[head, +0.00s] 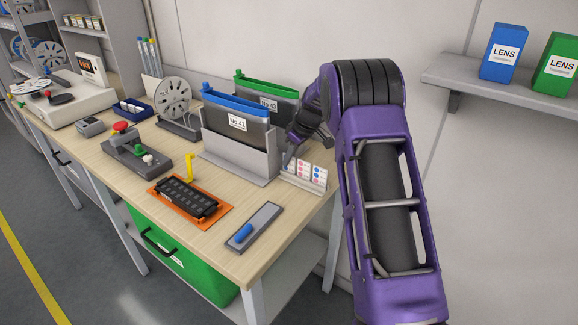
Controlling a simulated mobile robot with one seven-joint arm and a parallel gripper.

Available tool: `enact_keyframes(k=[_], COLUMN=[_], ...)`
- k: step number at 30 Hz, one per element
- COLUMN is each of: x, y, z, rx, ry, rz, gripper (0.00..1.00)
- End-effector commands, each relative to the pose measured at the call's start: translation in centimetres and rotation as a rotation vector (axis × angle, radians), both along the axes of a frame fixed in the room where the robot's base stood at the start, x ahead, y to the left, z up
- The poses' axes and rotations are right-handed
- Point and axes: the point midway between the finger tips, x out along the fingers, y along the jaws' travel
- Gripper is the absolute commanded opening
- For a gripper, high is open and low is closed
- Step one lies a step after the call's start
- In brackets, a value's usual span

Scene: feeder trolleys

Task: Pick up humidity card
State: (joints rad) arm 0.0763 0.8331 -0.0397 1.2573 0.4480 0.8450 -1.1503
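White humidity cards (305,173) with rows of red and blue dots stand upright, side by side, in a small pale rack (302,188) at the right end of the workbench. My gripper (289,160) is at the end of my purple arm, reaching down just behind and above the left end of this rack. One dark finger shows near the left card. The rest of the gripper is small and partly hidden, so I cannot tell its opening or whether it touches a card.
A grey holder (240,162) with a blue-topped bag stands close left of the rack, with a green-topped bag (268,92) behind. An orange tray (215,214) and a grey plate with a blue handle (252,226) lie in front. The wall is close behind.

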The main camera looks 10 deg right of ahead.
Motion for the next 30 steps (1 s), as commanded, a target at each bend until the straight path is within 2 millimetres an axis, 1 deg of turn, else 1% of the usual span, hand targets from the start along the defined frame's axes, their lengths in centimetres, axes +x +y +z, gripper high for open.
enact_keyframes(k=[13, 17, 20, 23, 30], x=[0.0, 0.0, 0.1, 0.1, 0.1], y=[0.0, 0.0, 0.0, 0.0, 0.0], z=[0.1, 0.8, 2.4, 4.9, 11.6], rx=[0.000, 0.000, 0.001, 0.000, 0.001], ry=[0.000, -0.001, -0.004, -0.005, -0.005], rz=[0.000, 0.001, 0.000, 0.001, 0.000], gripper=[0.00, 0.00, 0.00, 0.00, 0.00])
